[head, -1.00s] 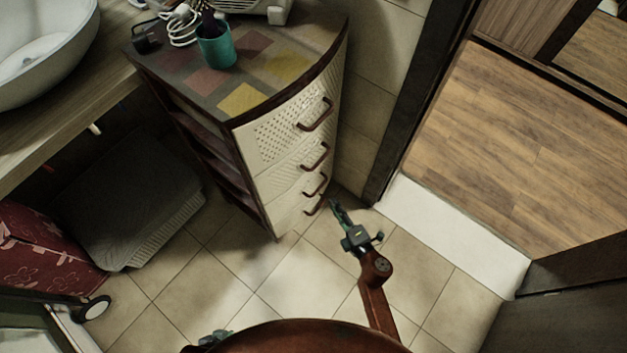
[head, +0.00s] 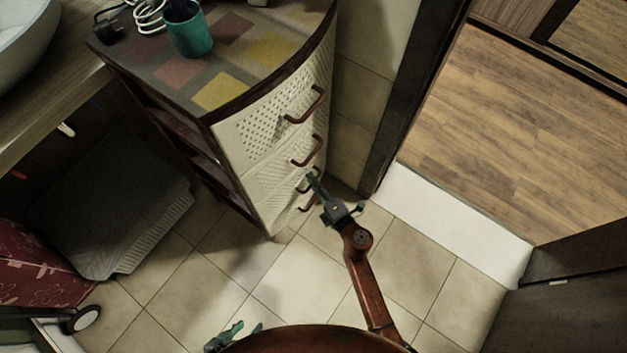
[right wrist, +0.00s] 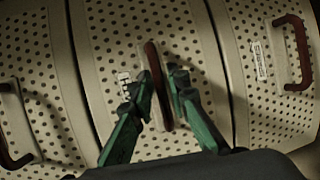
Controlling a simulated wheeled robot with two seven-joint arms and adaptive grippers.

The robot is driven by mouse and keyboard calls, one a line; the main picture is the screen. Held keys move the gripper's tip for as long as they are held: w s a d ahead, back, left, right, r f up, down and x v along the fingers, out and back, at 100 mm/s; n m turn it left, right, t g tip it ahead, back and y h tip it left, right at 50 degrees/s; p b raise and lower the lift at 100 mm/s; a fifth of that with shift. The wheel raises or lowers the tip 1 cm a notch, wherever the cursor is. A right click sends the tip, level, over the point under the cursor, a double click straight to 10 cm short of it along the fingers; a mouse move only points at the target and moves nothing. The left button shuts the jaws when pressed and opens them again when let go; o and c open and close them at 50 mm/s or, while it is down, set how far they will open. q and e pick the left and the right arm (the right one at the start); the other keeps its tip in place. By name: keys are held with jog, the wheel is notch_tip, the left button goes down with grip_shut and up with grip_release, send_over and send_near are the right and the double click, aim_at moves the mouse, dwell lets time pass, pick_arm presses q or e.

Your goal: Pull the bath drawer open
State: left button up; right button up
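The drawer cabinet (head: 262,185) has a curved, pale, perforated front with several dark red handles, one above another; its drawers look shut. The right gripper (head: 312,182) is at the front, by the lower handles. In the right wrist view, the right gripper (right wrist: 160,82) has its green fingers apart, one on each side of a drawer handle (right wrist: 154,62). The handle runs between them; a gap shows, and contact is unclear. Other handles show at the left (right wrist: 14,125) and right (right wrist: 300,50). The left gripper (head: 236,336) is low at the bottom edge, partly hidden, away from the cabinet.
A teal cup (head: 190,35) and a white coiled cord (head: 150,14) are on the cabinet top. A grey ribbed item (head: 115,225) and a red patterned item (head: 40,255) are at the left. Tiled floor (head: 300,280) before the cabinet is clear. A doorway is at the right.

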grip_shut()
jog(key=shift+s+d, duration=0.1)
dwell(0.5)
